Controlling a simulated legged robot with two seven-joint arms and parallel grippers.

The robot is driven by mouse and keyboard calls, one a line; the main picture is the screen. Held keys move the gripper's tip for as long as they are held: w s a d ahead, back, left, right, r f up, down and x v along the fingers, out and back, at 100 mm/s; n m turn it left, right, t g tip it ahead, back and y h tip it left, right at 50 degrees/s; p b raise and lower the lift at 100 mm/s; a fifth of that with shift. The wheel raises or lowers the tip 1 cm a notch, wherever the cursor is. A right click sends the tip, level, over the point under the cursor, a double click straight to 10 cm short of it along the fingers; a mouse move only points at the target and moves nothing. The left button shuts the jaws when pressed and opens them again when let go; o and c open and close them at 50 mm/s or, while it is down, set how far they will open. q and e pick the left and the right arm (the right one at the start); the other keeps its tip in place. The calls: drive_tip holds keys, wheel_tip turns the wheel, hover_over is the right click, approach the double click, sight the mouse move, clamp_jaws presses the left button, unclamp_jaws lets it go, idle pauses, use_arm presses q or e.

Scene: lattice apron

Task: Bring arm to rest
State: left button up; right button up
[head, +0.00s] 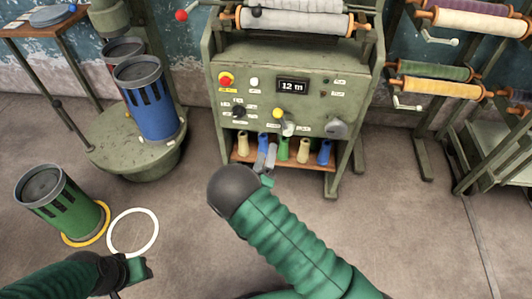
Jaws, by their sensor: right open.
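My right arm, in a ribbed green sleeve, comes up from the bottom of the head view and bends at a dark round joint. Its gripper (266,158) shows beyond that joint, small and partly hidden, in front of the machine's low shelf. Its two grey fingers stand a little apart, with nothing seen between them. I cannot tell whether it touches the shelf. My left arm comes in at the bottom left.
The green machine (355,85) has a 12 m display (292,86), buttons and a shelf of coloured spools (303,150). A blue can (150,100) stands on a round base (105,150). A green can (62,205) and a white ring (133,232) are on the floor. Racks of rolls (440,88) stand right.

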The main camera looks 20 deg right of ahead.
idle(0.4)
drive_tip(key=s+a+m+g+y, duration=0.45)
drive_tip(key=g+y, duration=0.25)
drive_tip(key=y, duration=0.3)
drive_tip(key=s+r+g, duration=0.2)
drive_tip(key=s+g, duration=0.4)
drive_tip(key=s, duration=1.2)
drive_tip(key=w+d+p+v, duration=0.1)
drive_tip(key=w+p+v, duration=0.2)
drive_tip(key=p+v, duration=1.1)
drive_tip(key=w+d+r+p+v, duration=0.1)
drive_tip(key=w+p+v, duration=0.2)
drive_tip(key=p+v, duration=1.1)
drive_tip(key=shift+s+r+y+p, duration=0.15)
drive_tip(key=shift+r+y+p, duration=0.25)
drive_tip(key=shift+r+p, duration=0.2)
